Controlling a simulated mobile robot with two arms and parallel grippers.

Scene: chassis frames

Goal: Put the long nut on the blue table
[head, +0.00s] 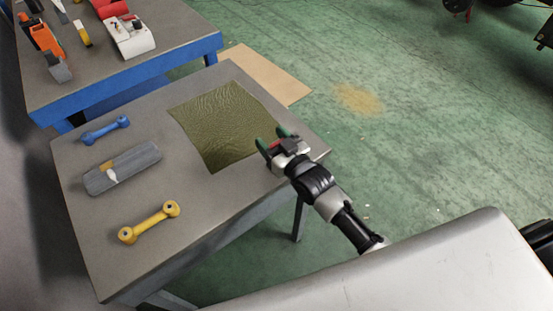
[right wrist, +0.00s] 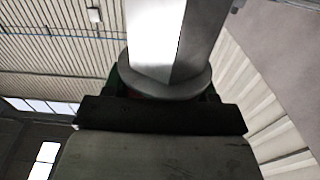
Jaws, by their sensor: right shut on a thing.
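My right gripper (head: 273,140) is over the right edge of the near grey-topped table. In the right wrist view, a grey metal hexagonal piece with a round flange, taken to be the long nut (right wrist: 165,45), stands between its fingers, and the gripper is shut on it. In the head view the nut cannot be made out clearly at the gripper. The blue table (head: 85,80), with a grey top and blue frame, stands at the upper left, beyond the near table. My left gripper is not in view.
The near table (head: 215,205) holds an olive cloth (head: 225,120), a blue link (head: 105,130), a grey block (head: 125,168) and a yellow link (head: 149,222). On the blue table are an orange tool (head: 40,35) and a white-and-red device (head: 130,38). Its front right top looks bare.

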